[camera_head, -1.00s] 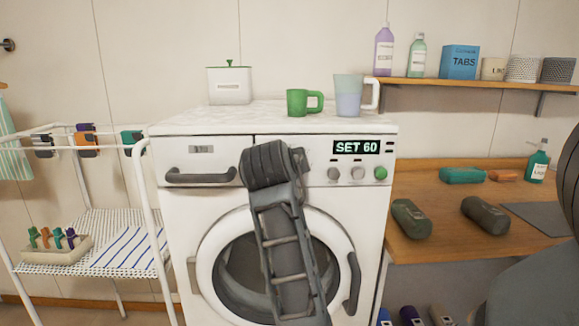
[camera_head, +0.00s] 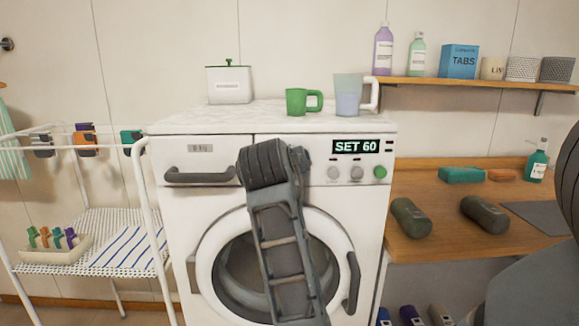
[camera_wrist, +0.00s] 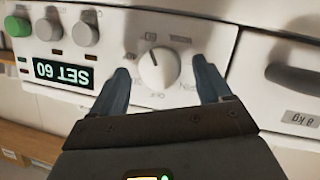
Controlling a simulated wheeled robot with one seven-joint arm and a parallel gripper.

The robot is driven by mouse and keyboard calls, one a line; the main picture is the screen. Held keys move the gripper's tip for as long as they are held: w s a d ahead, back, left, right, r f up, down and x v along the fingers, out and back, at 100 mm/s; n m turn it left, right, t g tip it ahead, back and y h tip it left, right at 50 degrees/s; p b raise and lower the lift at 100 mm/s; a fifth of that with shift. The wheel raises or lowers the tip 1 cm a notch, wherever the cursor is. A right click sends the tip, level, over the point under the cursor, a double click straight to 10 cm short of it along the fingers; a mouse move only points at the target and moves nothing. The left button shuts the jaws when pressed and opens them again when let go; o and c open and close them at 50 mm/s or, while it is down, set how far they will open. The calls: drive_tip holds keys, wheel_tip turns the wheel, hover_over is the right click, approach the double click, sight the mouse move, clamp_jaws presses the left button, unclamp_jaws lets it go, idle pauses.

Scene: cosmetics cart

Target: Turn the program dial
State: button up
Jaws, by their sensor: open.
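The mark points up and slightly left in the upside-down wrist view. My gripper (camera_wrist: 161,76) is open, with one finger on each side of the dial. I cannot tell whether either finger touches it. In the head view my arm covers the dial and the gripper. The display reads SET 60 (camera_head: 356,147) and also shows in the wrist view (camera_wrist: 63,74).
Two small grey knobs (camera_head: 345,173) and a green button (camera_head: 380,172) sit beside the dial. The drawer handle (camera_head: 200,176) is on its other side. A green mug (camera_head: 297,102) and a clear jug (camera_head: 347,98) stand on top. A drying rack (camera_head: 150,210) stands at left.

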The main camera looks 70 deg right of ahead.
drive_tip(key=v, duration=0.7)
idle(0.5)
